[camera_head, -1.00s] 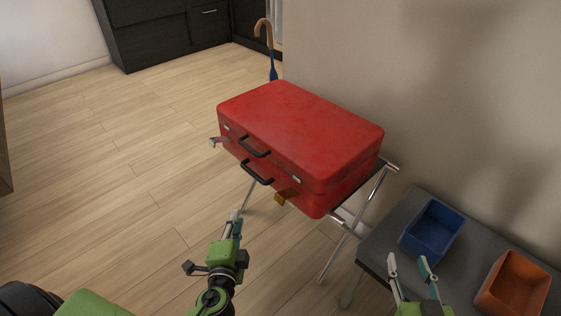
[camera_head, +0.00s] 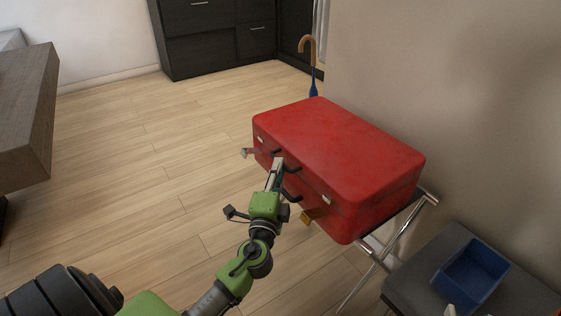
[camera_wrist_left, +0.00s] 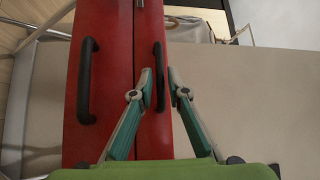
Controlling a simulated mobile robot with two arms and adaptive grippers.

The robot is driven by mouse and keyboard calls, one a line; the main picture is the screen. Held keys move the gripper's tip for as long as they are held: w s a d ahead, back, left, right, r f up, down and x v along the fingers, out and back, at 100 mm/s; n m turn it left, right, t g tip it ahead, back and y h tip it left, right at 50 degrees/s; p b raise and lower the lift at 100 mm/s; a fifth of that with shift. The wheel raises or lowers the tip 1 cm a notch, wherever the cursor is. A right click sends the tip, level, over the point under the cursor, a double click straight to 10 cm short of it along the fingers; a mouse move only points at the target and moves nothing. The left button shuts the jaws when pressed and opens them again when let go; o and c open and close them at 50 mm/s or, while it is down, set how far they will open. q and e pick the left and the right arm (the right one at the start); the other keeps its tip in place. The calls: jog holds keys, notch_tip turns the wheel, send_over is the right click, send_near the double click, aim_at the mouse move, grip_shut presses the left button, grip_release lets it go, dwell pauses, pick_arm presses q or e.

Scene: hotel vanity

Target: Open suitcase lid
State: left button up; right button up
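The red suitcase (camera_head: 335,142) lies flat on a folding metal stand with its lid down; it also shows in the left wrist view (camera_wrist_left: 100,20). Its front has two black handles, the upper one (camera_wrist_left: 159,75) on the lid side of the seam and the lower one (camera_wrist_left: 86,80) on the base. My left gripper (camera_head: 277,165) is at the suitcase front by the upper handle. In the left wrist view its fingers (camera_wrist_left: 160,77) are parted, one on each side of that handle. Only a pale tip of my right gripper (camera_head: 450,310) shows at the bottom edge.
A dark grey bench (camera_head: 410,290) with a blue bin (camera_head: 472,272) stands at the lower right. The wall (camera_head: 430,80) is close behind the suitcase. A wooden table (camera_head: 30,110) is at far left; the floor between is clear.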

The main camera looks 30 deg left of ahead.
pick_arm(q)
jog(key=shift+x, duration=1.5)
pick_arm(e)
jog(key=shift+f, duration=0.2)
pick_arm(q)
grip_shut()
jog(key=shift+r, duration=0.15)
pick_arm(e)
jog(key=shift+s, duration=0.1)
